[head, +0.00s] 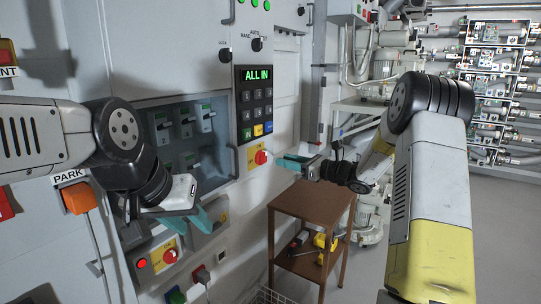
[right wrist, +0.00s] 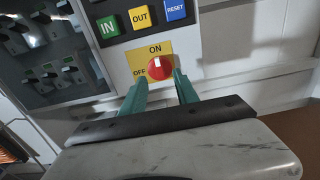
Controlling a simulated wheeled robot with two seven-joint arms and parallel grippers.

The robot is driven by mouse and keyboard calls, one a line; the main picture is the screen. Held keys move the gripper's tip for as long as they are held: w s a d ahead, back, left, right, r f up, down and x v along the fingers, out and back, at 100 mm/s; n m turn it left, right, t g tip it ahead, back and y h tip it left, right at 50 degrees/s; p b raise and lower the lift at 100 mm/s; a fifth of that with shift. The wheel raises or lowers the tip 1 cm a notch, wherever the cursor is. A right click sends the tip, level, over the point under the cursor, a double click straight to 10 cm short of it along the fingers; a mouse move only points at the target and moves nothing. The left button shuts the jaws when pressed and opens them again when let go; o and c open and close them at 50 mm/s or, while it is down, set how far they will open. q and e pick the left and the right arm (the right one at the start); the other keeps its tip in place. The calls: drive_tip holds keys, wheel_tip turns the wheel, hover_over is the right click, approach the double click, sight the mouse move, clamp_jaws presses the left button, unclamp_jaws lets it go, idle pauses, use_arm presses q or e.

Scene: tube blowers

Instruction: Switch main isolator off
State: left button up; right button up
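A red rotary switch (head: 260,157) on a yellow plate is on the grey panel, below the keypad. In the right wrist view the red knob (right wrist: 160,71) has a white mark pointing up at ON; OFF is at its left. My right gripper (head: 283,161) is open and empty, just in front of this switch. In the right wrist view its teal fingers (right wrist: 160,82) frame the knob left and right, seemingly short of it. A second red switch (head: 169,256) on yellow sits lower left. My left gripper (head: 208,217) is near the panel above it; its finger gap is unclear.
A keypad (head: 256,103) under a green ALL IN display (head: 257,75) is above the switch. A recessed glass-fronted box (head: 180,140) lies to its left. A brown trolley (head: 312,205) with tools stands below my right gripper. Open floor lies at the right.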

sight(266, 156)
drive_tip(key=x, duration=0.7)
drive_tip(key=shift+s, duration=0.1)
clamp_jaws()
